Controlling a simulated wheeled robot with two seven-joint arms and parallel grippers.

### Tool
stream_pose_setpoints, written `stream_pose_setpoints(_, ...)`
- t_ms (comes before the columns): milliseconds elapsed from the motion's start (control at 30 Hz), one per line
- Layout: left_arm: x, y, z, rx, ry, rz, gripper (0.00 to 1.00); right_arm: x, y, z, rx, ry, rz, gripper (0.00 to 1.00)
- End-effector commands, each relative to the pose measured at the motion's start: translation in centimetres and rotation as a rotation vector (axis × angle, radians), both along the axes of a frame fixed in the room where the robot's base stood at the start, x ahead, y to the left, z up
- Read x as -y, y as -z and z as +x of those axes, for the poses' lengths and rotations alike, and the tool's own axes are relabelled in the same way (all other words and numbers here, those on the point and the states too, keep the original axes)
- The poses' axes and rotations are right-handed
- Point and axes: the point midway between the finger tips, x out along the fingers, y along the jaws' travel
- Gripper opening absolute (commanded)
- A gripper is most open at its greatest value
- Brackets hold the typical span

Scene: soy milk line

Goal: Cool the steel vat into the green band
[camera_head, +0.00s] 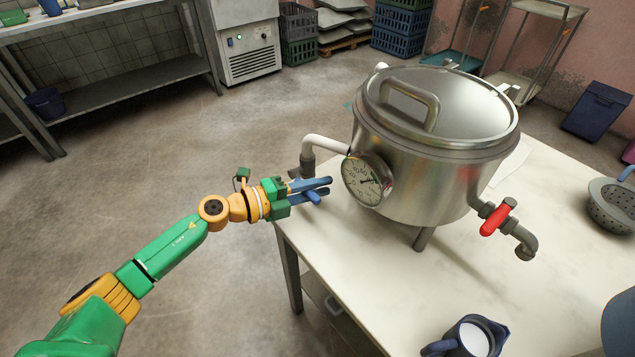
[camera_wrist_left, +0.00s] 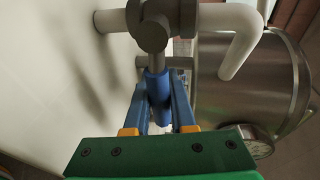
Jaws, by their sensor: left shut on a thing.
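The steel vat (camera_head: 440,150) stands on short legs on the pale table, its lid on. A round dial gauge (camera_head: 367,180) is on its front left; its dark needle shows, but its colour bands are too small to tell. A white pipe (camera_head: 325,143) with a grey fitting leaves the vat's left side. My left gripper (camera_head: 322,189) is beside that fitting, left of the gauge. In the left wrist view it is shut on a blue valve handle (camera_wrist_left: 158,88) below a grey valve body (camera_wrist_left: 154,30). My right gripper is out of view.
A red-handled outlet tap (camera_head: 497,218) sticks out at the vat's right. A dark blue jug (camera_head: 466,338) with white contents stands at the table's front, and a grey strainer (camera_head: 612,207) lies at the right. The table front (camera_head: 370,290) is mostly clear.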

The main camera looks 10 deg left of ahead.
Motion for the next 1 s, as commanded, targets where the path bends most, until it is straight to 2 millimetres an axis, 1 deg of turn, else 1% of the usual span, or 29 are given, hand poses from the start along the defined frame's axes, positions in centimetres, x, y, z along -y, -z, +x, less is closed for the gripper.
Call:
stream_pose_setpoints(533,-0.1,0.1,0.1,0.017,-0.003,0.019,0.00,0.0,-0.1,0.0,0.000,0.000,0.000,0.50)
stream_pose_setpoints(567,-0.1,0.1,0.1,0.017,-0.003,0.019,0.29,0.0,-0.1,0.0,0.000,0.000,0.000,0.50)
stream_pose_setpoints(600,0.0,0.1,0.1,0.017,-0.003,0.019,0.36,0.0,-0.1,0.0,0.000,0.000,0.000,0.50)
stream_pose_setpoints(867,-0.1,0.1,0.0,0.015,-0.002,0.017,0.36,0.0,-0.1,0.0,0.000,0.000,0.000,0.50)
stream_pose_setpoints(933,-0.5,0.1,-0.3,0.014,-0.003,0.018,0.36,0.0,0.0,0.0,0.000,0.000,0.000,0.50)
stream_pose_setpoints(1000,-1.5,0.0,-1.2,0.013,-0.002,0.021,0.36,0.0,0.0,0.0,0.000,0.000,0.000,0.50)
